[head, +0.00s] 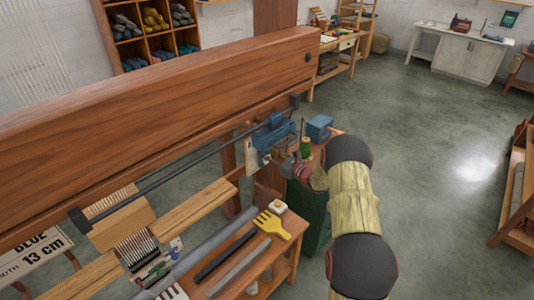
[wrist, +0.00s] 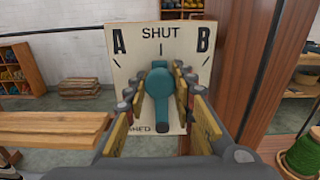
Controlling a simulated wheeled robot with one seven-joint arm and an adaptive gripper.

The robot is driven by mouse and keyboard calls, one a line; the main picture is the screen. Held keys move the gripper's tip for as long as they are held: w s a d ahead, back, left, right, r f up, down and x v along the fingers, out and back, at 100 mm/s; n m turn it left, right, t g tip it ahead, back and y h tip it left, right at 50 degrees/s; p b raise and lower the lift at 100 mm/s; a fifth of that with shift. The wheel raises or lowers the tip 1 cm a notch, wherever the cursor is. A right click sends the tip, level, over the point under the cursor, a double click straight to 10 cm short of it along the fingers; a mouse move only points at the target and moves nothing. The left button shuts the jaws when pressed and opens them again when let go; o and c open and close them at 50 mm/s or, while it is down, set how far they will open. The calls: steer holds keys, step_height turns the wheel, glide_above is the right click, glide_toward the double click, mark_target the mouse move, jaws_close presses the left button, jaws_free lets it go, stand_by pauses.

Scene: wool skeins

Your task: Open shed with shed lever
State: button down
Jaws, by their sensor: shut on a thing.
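The teal shed lever (wrist: 160,84) stands in front of a cream panel (wrist: 125,72) in the middle of the wrist view. The panel is marked A at left, SHUT at top and B at right. The lever's round end is in line below the SHUT mark. My gripper (wrist: 162,92) has one finger on each side of the lever and is shut on it. In the head view the panel (head: 251,158) shows edge-on beside the loom, and the lever is not clearly visible behind my gripper.
The loom's thick wooden beam (head: 160,110) crosses the head view. A bench (head: 270,256) below holds a yellow comb (head: 271,224) and flat bars. In the wrist view a wooden post (wrist: 262,70) stands close right, with a green spool (wrist: 304,150). Open floor lies at right.

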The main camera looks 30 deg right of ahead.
steer(key=shift+s+a+f+n+b, duration=0.25)
steer(key=shift+a+n+b, duration=0.6)
steer(key=shift+b, duration=0.45)
steer(key=shift+s+a+f+n+b, duration=0.3)
steer(key=shift+a+n+b, duration=0.3)
steer(key=shift+n+b, duration=0.6)
steer(key=shift+s+a+f+n+b, duration=0.25)
steer(key=shift+a+n+b, duration=0.55)
steer(key=shift+b, duration=0.55)
steer(key=shift+d+r, duration=0.1)
steer(key=c, duration=1.6)
jaws_free()
steer(key=shift+o, duration=0.6)
steer(key=v, duration=1.2)
